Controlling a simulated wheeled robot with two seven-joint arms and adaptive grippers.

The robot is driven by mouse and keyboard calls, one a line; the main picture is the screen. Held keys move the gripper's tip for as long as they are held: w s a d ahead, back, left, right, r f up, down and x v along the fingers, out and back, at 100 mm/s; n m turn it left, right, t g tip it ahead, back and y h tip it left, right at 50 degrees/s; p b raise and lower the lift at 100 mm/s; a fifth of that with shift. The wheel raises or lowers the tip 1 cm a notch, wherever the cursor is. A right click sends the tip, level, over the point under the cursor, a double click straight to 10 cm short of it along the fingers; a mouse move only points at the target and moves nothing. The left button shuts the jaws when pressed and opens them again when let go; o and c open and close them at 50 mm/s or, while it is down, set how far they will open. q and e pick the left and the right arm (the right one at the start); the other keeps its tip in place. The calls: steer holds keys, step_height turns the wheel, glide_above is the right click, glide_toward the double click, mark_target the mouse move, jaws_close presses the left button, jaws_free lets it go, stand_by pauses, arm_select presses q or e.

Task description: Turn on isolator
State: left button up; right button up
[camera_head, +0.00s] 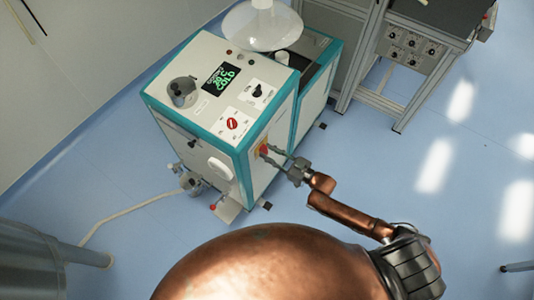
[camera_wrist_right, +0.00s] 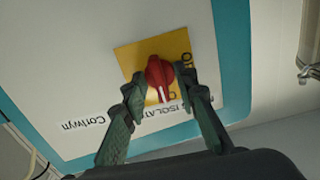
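The isolator is a red rotary knob (camera_wrist_right: 159,80) with a white line, on a yellow plate (camera_wrist_right: 137,54) on the machine's side panel. It also shows in the head view as a small red and yellow patch (camera_head: 263,149). My right gripper (camera_wrist_right: 157,88) has its two fingers spread, one on each side of the knob's lower part. Its fingertips are very close to the knob; I cannot tell whether they touch it. In the head view my right gripper (camera_head: 274,155) reaches the side panel from the right. My left gripper is not in view.
The white and teal machine (camera_head: 185,125) carries a green-lit display (camera_head: 220,80), a red switch (camera_head: 232,124) and a black switch (camera_head: 258,91) on top. A hose (camera_head: 130,211) lies at its left. A grey bench (camera_head: 405,50) stands behind right.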

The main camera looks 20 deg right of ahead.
steer(key=v, duration=1.2)
steer(key=shift+d, duration=0.1)
